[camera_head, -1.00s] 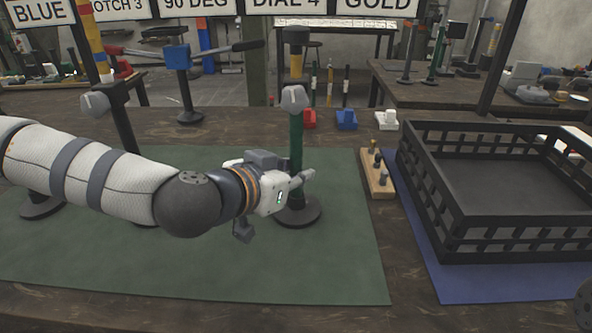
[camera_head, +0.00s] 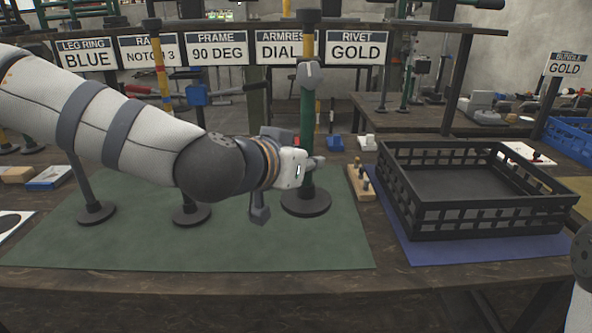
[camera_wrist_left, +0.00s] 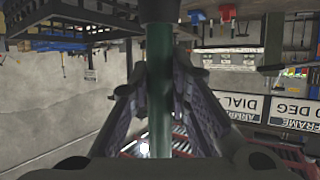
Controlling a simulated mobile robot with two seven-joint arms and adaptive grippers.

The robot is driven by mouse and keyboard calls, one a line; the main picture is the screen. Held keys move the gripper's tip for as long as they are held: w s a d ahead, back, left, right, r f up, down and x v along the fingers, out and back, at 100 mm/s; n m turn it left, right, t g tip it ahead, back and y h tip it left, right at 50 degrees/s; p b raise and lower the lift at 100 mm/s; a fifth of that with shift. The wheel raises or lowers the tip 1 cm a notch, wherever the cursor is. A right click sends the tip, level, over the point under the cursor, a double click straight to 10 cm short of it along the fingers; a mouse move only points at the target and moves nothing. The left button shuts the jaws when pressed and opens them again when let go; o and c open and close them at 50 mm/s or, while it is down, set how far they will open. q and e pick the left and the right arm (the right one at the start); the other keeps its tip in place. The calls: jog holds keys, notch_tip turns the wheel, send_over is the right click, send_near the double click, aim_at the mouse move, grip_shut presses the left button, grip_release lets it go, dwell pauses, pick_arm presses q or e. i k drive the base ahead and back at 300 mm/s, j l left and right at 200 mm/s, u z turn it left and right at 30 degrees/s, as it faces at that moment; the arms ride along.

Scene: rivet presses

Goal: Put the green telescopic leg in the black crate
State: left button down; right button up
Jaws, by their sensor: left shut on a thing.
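The green telescopic leg (camera_head: 307,116) stands upright over the green mat, with a dark round base (camera_head: 306,203), a grey knob and a yellow upper tube. My left gripper (camera_head: 311,163) is shut around its green tube, above the base. In the left wrist view the green tube (camera_wrist_left: 159,85) runs between both fingers. I cannot tell whether the base touches the mat. The black crate (camera_head: 487,213) is to the right, with slatted walls and a bare floor. My right gripper is not in view.
The crate stands on a blue mat (camera_head: 470,251). A small wooden block with pegs (camera_head: 361,183) lies between the leg and the crate. Other dark-based stands (camera_head: 191,214) are left on the green mat (camera_head: 250,252). Signs (camera_head: 357,48) hang behind. The mat's front is clear.

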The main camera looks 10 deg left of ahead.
aim_at(462, 190)
jog(key=i+l+z, duration=0.2)
jog(key=l, duration=0.15)
jog(key=i+l+z, duration=0.45)
jog(key=i+l, duration=0.15)
jog(key=i, duration=0.25)
